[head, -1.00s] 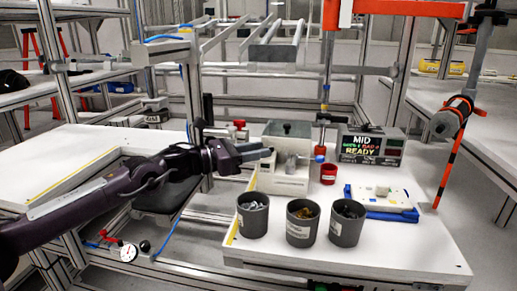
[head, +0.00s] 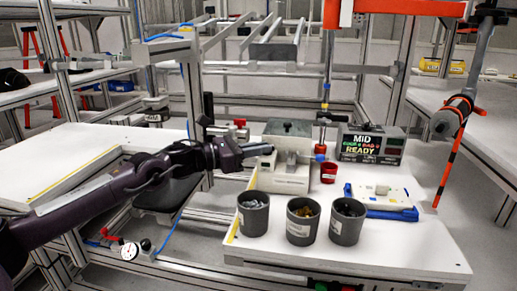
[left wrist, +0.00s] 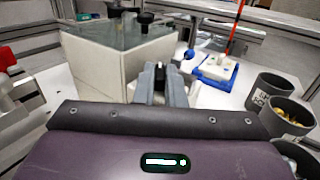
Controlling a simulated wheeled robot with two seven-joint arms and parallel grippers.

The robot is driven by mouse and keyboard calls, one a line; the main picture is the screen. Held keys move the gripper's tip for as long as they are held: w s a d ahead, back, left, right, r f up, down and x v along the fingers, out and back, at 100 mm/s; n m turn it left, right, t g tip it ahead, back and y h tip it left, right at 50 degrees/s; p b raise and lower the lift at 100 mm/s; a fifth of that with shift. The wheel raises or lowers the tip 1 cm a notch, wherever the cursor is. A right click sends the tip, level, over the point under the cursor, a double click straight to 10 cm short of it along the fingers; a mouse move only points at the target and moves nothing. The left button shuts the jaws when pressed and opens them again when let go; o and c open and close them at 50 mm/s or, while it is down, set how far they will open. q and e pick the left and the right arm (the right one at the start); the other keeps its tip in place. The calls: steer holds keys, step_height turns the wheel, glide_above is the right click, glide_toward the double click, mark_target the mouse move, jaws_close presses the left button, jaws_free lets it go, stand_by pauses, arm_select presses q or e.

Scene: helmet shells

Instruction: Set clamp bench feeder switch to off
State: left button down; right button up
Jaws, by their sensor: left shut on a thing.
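The clamp bench feeder, seemingly the pale box with a grey top (head: 290,140), stands at the back left of the white bench. My left gripper (head: 266,149) reaches in from the left to its front left side, its fingers level with the box. In the left wrist view the two grey fingers (left wrist: 161,84) are close together beside the box corner (left wrist: 122,75). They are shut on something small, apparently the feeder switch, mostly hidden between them. Its setting cannot be read. A blue knob (head: 320,158) sticks out at the box's right. My right gripper is not in view.
Three dark cups of small parts (head: 302,222) stand along the bench front. A white fixture on a blue base (head: 384,195) lies at the right. The front right bench is clear.

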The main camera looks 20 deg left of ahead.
arm_select(q)
steer(key=g, duration=0.1)
steer(key=m+g+h+p, duration=0.1)
steer(key=m+g+h, duration=0.1)
steer(key=shift+w+a+r, duration=0.15)
steer(key=shift+w+r, duration=0.1)
steer(key=shift+w+a+f+m+g+h+p, duration=0.1)
steer(key=shift+m+g+h+p, duration=0.3)
steer(key=shift+m+g, duration=0.45)
steer(key=shift+w+a+m+g+h+p, duration=0.15)
steer(key=shift+m+g+h+p, duration=0.35)
steer(key=shift+g, duration=0.6)
steer(key=shift+w+d+f+m+g+h+p, duration=0.1)
steer(key=shift+m+g+h+p, duration=0.1)
steer(key=shift+m+g+h, duration=0.5)
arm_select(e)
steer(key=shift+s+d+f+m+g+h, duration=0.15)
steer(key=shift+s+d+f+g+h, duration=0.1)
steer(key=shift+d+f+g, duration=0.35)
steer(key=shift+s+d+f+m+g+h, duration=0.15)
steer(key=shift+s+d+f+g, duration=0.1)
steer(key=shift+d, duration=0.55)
arm_select(q)
steer(key=shift+g, duration=0.25)
steer(key=c, duration=1.5)
jaws_free()
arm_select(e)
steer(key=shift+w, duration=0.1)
